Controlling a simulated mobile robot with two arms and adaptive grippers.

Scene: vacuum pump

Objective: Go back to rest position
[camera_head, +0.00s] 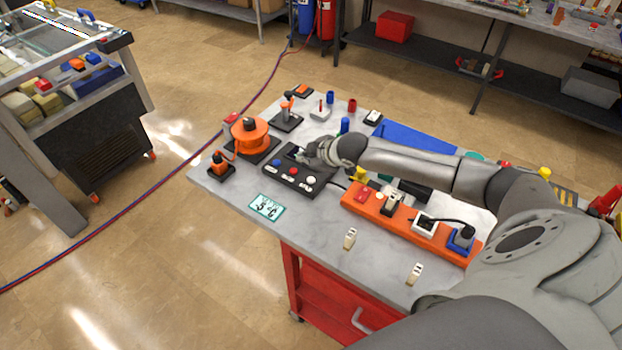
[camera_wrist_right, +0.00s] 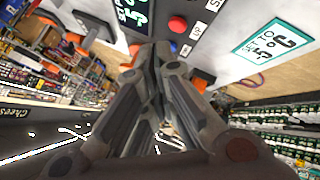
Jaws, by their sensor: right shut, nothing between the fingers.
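My right arm reaches in from the right over the workbench in the head view. Its gripper (camera_head: 316,153) is over the back edge of a black control box with blue, red and white buttons (camera_head: 287,187). In the right wrist view my right gripper (camera_wrist_right: 152,55) has its fingers together with nothing between them. The box's red button (camera_wrist_right: 178,24) and lit display (camera_wrist_right: 131,13) show beyond the fingertips. I cannot tell whether the fingers touch the box. My left gripper is not in view.
The bench (camera_head: 222,193) also holds an orange round device (camera_head: 250,138), an orange power strip (camera_head: 372,208) with plugs, a blue tray (camera_head: 400,138) and a "-5°C" card (camera_head: 266,206). Red and blue hoses cross the open floor at left. A cart (camera_head: 112,120) stands at left.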

